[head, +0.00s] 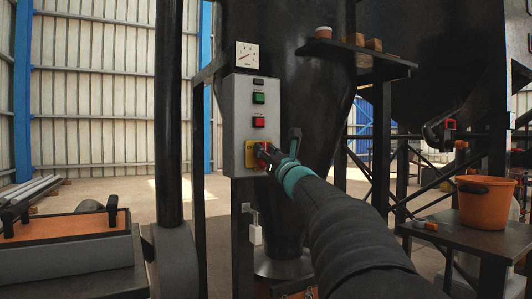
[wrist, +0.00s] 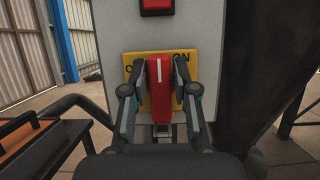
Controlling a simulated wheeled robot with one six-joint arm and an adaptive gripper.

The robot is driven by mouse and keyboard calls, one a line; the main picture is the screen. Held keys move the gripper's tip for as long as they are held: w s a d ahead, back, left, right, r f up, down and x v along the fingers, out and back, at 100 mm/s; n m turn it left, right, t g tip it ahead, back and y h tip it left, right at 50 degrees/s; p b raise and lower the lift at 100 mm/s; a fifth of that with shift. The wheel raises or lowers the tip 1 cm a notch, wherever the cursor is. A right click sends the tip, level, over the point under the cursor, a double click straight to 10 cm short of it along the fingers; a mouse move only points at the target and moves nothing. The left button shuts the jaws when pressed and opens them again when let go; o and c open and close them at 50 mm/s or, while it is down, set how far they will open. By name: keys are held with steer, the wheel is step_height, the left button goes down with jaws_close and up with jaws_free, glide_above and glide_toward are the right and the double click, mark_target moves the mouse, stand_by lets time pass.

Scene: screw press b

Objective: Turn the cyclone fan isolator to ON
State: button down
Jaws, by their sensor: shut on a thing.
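The isolator has a red handle (wrist: 160,88) on a yellow plate (wrist: 134,62), at the bottom of a grey control box (head: 238,100). In the wrist view the handle stands upright, its white line vertical at the top. The plate reads "ON" to the upper right; the lettering at the upper left is mostly hidden. My gripper (wrist: 166,75) is shut on the red handle, one finger on each side. In the head view my gripper (head: 268,152) reaches the box from the lower right and covers part of the plate.
Above the isolator are a red button (head: 259,121), a green button (head: 259,98) and a dial gauge (head: 247,55). A dark cyclone body (head: 290,80) stands close behind. An orange bucket (head: 486,200) sits on a table at right; an orange-topped bench (head: 65,230) is at left.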

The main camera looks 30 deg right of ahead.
steer(key=shift+f, duration=0.2)
steer(key=c, duration=1)
jaws_free()
steer(key=shift+w, duration=0.1)
steer(key=shift+r, duration=0.1)
steer(key=shift+s, duration=0.2)
steer(key=v, duration=1.1)
steer(key=shift+s, duration=0.35)
